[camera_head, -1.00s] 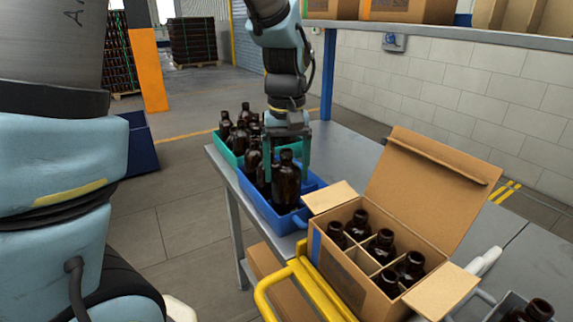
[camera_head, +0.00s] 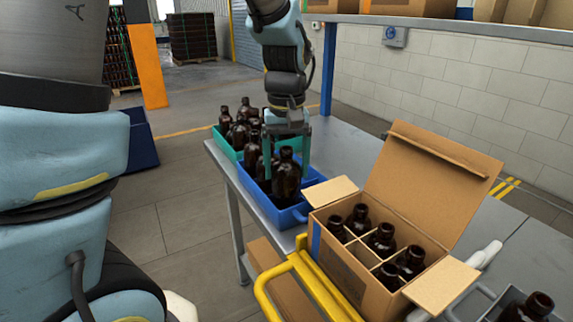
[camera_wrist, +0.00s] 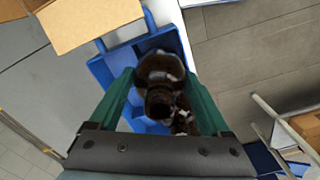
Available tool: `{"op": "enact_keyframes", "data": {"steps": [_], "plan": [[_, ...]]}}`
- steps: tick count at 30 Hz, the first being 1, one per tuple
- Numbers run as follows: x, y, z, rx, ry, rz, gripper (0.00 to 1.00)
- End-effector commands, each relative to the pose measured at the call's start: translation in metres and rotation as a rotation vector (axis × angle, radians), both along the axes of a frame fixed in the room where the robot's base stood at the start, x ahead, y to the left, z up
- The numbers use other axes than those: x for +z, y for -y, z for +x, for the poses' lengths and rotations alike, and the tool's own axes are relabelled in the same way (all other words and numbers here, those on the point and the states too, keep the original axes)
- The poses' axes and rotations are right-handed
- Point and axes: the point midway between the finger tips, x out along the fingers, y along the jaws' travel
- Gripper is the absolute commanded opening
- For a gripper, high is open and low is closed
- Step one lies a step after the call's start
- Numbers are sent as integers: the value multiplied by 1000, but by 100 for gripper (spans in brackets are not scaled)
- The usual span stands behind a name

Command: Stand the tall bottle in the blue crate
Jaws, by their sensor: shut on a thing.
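The tall amber bottle (camera_head: 287,183) is between the fingers of my gripper (camera_head: 287,158), at the near end of the blue crate (camera_head: 262,204). Its lower part is within the crate's outline; I cannot tell whether its base touches the crate floor. Other amber bottles (camera_head: 262,166) stand just behind it in the crate. In the wrist view, the bottle (camera_wrist: 160,72) shows from above between the green fingers, over the blue crate (camera_wrist: 104,70). My gripper is shut on it. A second dark bottle (camera_wrist: 183,121) shows beside it.
A green crate (camera_head: 228,150) with several amber bottles stands behind the blue one. An open cardboard box (camera_head: 345,268) with dividers and several bottles stands close on the right, one flap near the crate. A yellow rail (camera_head: 318,285) runs in front. Bare grey table lies behind.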

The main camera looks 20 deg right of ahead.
Motion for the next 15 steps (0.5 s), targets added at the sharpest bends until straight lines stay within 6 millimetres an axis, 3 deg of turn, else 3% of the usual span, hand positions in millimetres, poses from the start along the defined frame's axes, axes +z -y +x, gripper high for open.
{"op": "enact_keyframes", "data": {"steps": [15], "plan": [[-16, 0, 0, 0, -1, 0, 13]]}}
